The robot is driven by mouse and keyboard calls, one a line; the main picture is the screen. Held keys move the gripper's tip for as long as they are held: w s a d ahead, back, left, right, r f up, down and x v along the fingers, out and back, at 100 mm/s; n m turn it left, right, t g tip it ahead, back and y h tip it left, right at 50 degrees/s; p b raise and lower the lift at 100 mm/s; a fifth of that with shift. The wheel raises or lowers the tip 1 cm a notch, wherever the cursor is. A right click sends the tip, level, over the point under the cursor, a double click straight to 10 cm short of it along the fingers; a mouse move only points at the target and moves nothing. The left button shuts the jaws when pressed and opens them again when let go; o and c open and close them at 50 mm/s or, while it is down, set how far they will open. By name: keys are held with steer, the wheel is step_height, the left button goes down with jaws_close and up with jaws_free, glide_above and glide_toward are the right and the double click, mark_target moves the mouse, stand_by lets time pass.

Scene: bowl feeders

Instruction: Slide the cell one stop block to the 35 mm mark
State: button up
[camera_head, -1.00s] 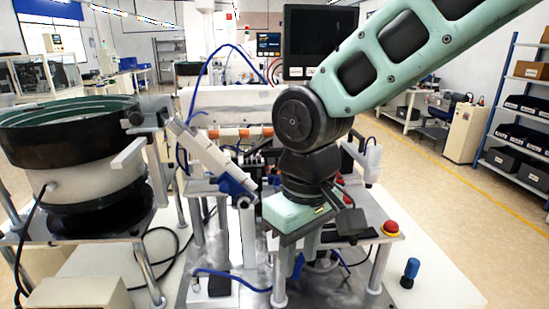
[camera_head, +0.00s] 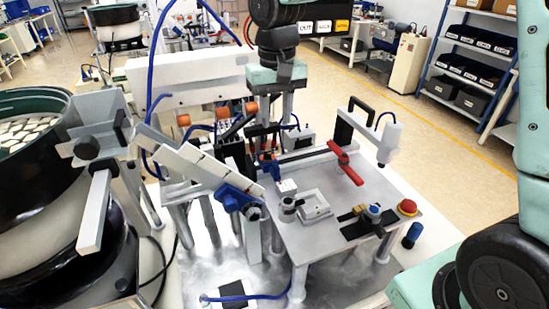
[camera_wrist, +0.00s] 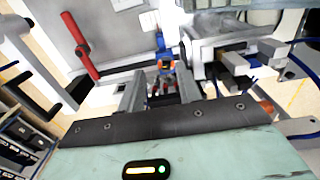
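I cannot tell for sure which part is the stop block. A small blue-and-orange piece (camera_head: 268,165) sits at the left end of a dark rail (camera_head: 306,154) on the metal table. The piece also shows in the wrist view (camera_wrist: 165,62), beyond and between my fingers. My gripper (camera_wrist: 160,88) is open, with a clear gap and nothing held. In the head view it hangs behind the rail, below its green housing, and its fingertips are hard to make out. No scale mark can be read.
A red lever (camera_head: 345,163) stands right of the rail, beside a black bracket with a white cylinder (camera_head: 389,142). A sloping chute (camera_head: 190,165) and bowl feeder (camera_head: 40,180) are left.

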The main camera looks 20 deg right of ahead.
mark_target(276, 166)
step_height(276, 166, down, 14)
steer(key=p, duration=0.2)
steer(key=shift+s+p, duration=0.1)
steer(key=shift+p, duration=0.3)
steer(key=shift+r, duration=0.1)
jaws_close()
